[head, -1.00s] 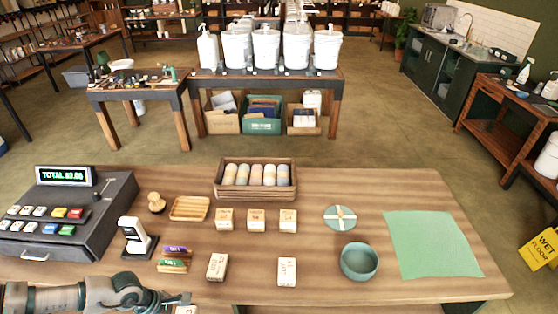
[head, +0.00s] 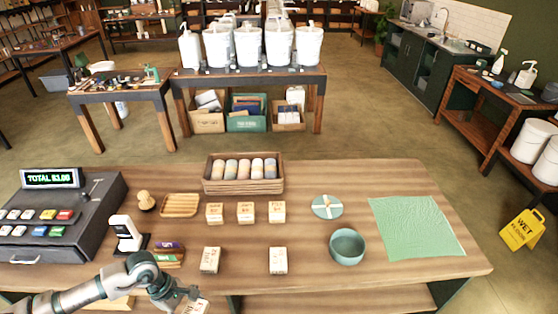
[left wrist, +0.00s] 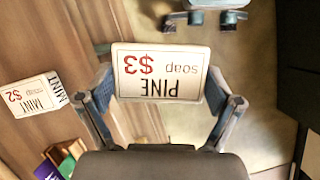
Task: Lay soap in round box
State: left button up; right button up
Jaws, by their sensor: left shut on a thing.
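My left gripper (head: 184,295) is at the table's front edge in the head view, shut on a boxed soap (head: 197,307). In the left wrist view the gripper (left wrist: 160,88) has its fingers at both ends of this soap (left wrist: 160,73), a pale bar labelled PINE soap $3, seen upside down. The round box (head: 347,249) is teal, open and looks empty, to the right of the gripper. Its likely lid (head: 327,207), a teal disc with a pale cross, lies flat behind it. My right gripper is not in view.
Two soaps (head: 210,260) (head: 278,261) stand between gripper and box. Several others (head: 245,212) line up behind, before a wooden crate (head: 243,188). A green cloth (head: 417,229) lies right of the box. The cash register (head: 60,215) is at left.

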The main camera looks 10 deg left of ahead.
pick_arm(q)
jog(key=w+d+m+g+y, duration=0.1)
jog(key=w+d+m, duration=0.2)
jog(key=w+m, duration=0.2)
jog(key=w+d+m+g+y, duration=0.1)
jog(key=w+d+m+y, duration=0.1)
jog(key=w+d+m, duration=0.2)
jog(key=w+d+r+m+g+y, duration=0.1)
jog(key=w+d+m+g, duration=0.1)
jog(key=w+d+m, duration=0.2)
jog(key=shift+w+d+m+y, duration=0.1)
jog(key=shift+w+m+y, duration=0.2)
jog(key=shift+w+m, duration=1.55)
jog(key=shift+w+d+r+m, duration=0.1)
jog(key=shift+d+m, duration=0.25)
jog(key=shift+d, duration=0.1)
jog(key=shift+a, duration=0.65)
